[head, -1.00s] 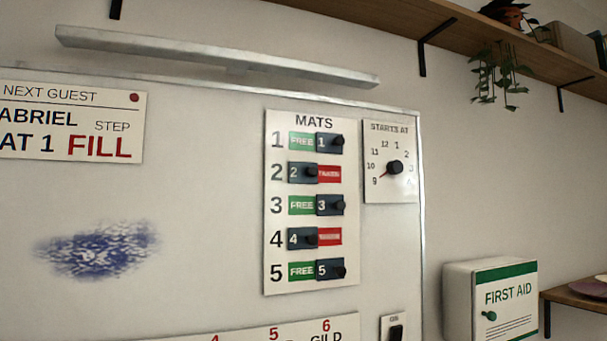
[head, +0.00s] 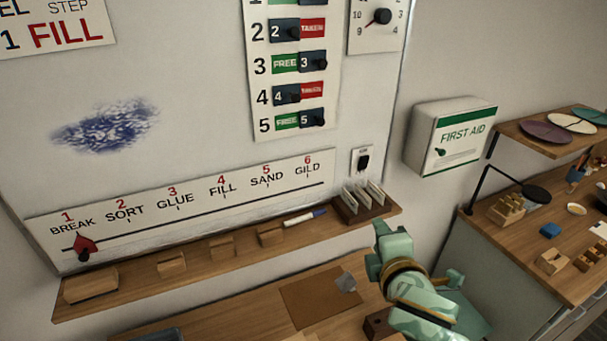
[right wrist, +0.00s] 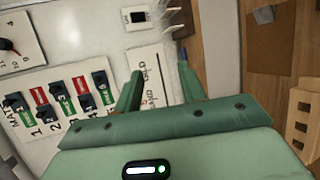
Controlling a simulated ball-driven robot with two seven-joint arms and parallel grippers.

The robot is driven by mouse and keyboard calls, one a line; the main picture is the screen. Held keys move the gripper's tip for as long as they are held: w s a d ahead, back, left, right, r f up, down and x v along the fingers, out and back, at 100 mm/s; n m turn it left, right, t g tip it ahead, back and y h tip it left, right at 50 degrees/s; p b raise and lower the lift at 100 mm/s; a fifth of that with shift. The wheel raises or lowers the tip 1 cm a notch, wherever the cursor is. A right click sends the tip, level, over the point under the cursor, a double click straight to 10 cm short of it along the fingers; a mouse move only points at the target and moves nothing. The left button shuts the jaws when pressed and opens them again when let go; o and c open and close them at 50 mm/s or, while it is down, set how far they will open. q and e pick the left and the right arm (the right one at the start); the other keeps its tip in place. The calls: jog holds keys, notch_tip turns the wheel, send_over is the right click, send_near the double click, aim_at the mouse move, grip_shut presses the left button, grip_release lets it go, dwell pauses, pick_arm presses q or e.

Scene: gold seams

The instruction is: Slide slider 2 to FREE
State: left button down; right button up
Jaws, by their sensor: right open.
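Slider 2 (head: 284,30) is a dark block with a knob on the white MATS panel (head: 262,98). It sits at the left of its row, with the red TAKEN label (head: 313,28) uncovered on its right. In the right wrist view slider 2 (right wrist: 42,114) shows on the turned panel at the left. My right gripper (head: 380,245) is below and right of the panel, near the ledge's right end, apart from the slider. Its open fingers (right wrist: 160,72) hold nothing. My left gripper is out of view.
A wooden ledge (head: 215,262) with several blocks, a marker (head: 305,217) and a card holder (head: 362,205) runs under the board. A step strip (head: 190,205) with a red pointer (head: 84,246) lies above it. A first aid box (head: 450,138) hangs to the right.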

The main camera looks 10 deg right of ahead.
jog(key=w+a+r+n+t+y, duration=0.1)
jog(key=w+a+r+n+t, duration=0.15)
jog(key=r+n, duration=0.35)
jog(key=w+a+r+n+t+y, duration=0.2)
jog(key=w+r+n+t, duration=0.15)
jog(key=r, duration=0.45)
jog(key=n+t+y, duration=0.2)
jog(key=n+y, duration=0.2)
jog(key=n, duration=0.7)
send_near(296, 33)
jog(key=p+x, duration=0.3)
jog(key=x, duration=0.6)
jog(key=shift+p, duration=0.35)
